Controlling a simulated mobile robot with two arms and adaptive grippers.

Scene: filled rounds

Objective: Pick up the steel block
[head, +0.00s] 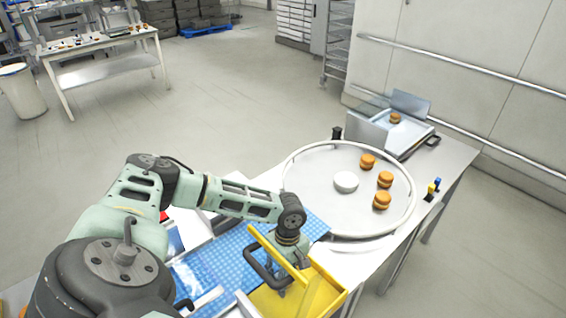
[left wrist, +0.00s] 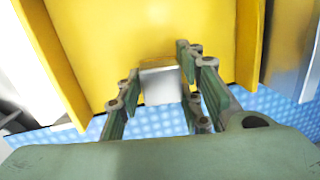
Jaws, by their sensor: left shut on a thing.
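The steel block (left wrist: 162,84) is a small grey block with a bright top, seen in the left wrist view. My left gripper (left wrist: 158,75) is shut on it, with one finger on each side. The block is over or inside the yellow container (left wrist: 100,50); I cannot tell whether it touches the bottom. In the head view my left gripper (head: 284,278) reaches down at the yellow container (head: 322,302), its fingers partly hidden by the yellow rim. The block cannot be made out there. My right gripper is in neither view.
A blue dotted mat (head: 215,270) lies beside the container. A metal device (head: 413,139) with one round stands at the table's far end.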

